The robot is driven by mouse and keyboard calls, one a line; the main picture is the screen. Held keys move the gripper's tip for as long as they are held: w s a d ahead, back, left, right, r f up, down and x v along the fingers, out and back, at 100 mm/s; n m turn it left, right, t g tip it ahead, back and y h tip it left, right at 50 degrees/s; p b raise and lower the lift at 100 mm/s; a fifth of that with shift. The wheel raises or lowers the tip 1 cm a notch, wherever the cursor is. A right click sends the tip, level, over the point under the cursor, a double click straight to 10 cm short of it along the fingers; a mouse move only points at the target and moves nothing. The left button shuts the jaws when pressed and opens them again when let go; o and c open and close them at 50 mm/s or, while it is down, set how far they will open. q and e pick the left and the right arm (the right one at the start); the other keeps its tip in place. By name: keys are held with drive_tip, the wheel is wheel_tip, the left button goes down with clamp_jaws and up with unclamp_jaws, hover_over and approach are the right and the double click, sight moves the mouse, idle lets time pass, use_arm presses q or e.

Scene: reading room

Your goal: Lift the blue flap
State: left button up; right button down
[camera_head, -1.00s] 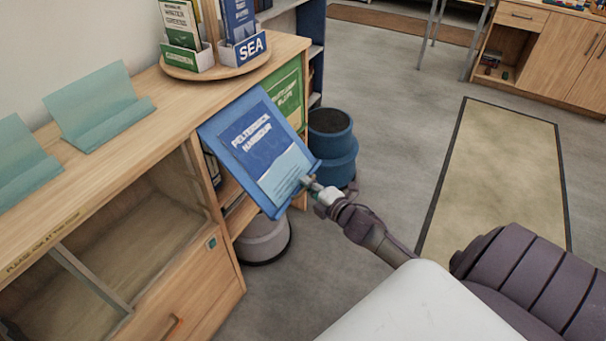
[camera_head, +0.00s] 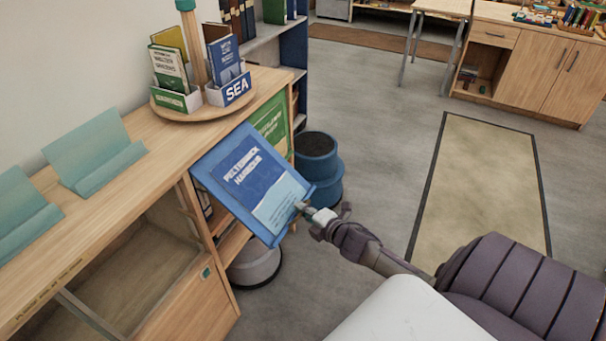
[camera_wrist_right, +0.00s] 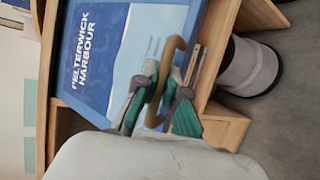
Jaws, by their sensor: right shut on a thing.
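The blue flap (camera_head: 222,189) is on the front of the wooden shelf unit and bears a poster reading "Pelterwick Harbour". It is tilted outward, its lower edge away from the shelf, with the shelf opening partly showing below it. My right gripper (camera_head: 306,208) is at the flap's lower right edge. In the right wrist view the flap (camera_wrist_right: 100,100) fills the upper left, and my right gripper (camera_wrist_right: 155,100) is shut on a curved brass-coloured handle (camera_wrist_right: 168,62) in front of it. My left gripper is out of view.
A green panel (camera_head: 272,122) is beside the flap. A blue step stool (camera_head: 317,170) and a grey one (camera_head: 255,266) stand on the floor close by. A round book stand (camera_head: 190,109) and teal holders (camera_head: 98,160) are on the counter. The floor to the right is open.

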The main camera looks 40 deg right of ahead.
drive_tip(key=c, duration=1.2)
unclamp_jaws()
